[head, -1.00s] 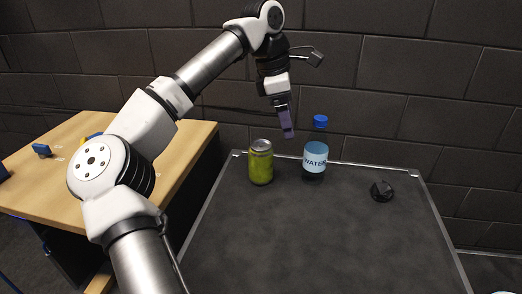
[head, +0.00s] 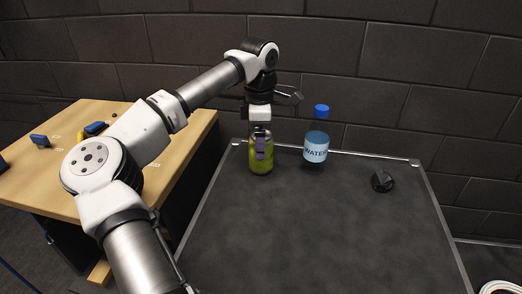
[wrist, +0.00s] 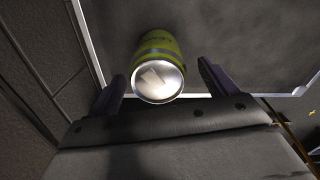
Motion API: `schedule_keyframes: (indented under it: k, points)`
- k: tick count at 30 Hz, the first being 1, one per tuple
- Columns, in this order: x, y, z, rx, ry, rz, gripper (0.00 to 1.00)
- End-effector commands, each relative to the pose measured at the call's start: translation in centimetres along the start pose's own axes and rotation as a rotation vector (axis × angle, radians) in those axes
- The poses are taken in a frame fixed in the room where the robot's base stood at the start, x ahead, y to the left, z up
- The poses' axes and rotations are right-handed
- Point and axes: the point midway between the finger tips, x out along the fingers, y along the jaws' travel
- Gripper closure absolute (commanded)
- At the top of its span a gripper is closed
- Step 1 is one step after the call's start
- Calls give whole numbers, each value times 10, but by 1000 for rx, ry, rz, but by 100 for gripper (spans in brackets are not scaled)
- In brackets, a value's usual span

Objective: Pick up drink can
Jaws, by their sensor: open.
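The drink can (head: 261,163) is yellow-green with a silver top and stands upright near the far left corner of the dark table. In the wrist view the can (wrist: 157,68) shows its silver lid, lying between the lines of the two fingers and a little ahead of them. My gripper (head: 260,148) points down at the can, and one purple finger overlaps the can's upper part in the head view. In the wrist view my gripper (wrist: 162,84) is open with its fingers apart on either side of the can. I cannot tell whether a finger touches it.
A water bottle (head: 316,150) with a blue cap stands just right of the can. A small black object (head: 382,181) lies farther right on the dark table (head: 310,225). A wooden table (head: 85,120) with small items is at the left. A brick wall stands behind.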

Motion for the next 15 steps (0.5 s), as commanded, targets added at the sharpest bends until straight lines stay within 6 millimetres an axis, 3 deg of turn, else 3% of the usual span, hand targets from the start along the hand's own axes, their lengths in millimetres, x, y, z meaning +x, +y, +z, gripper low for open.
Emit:
schedule_keyframes:
  k: [6, 15]
  points:
    - [29, 1, 3, 1, -1, -3, 15]
    - [35, 1, 3, 1, -1, 0, 15]
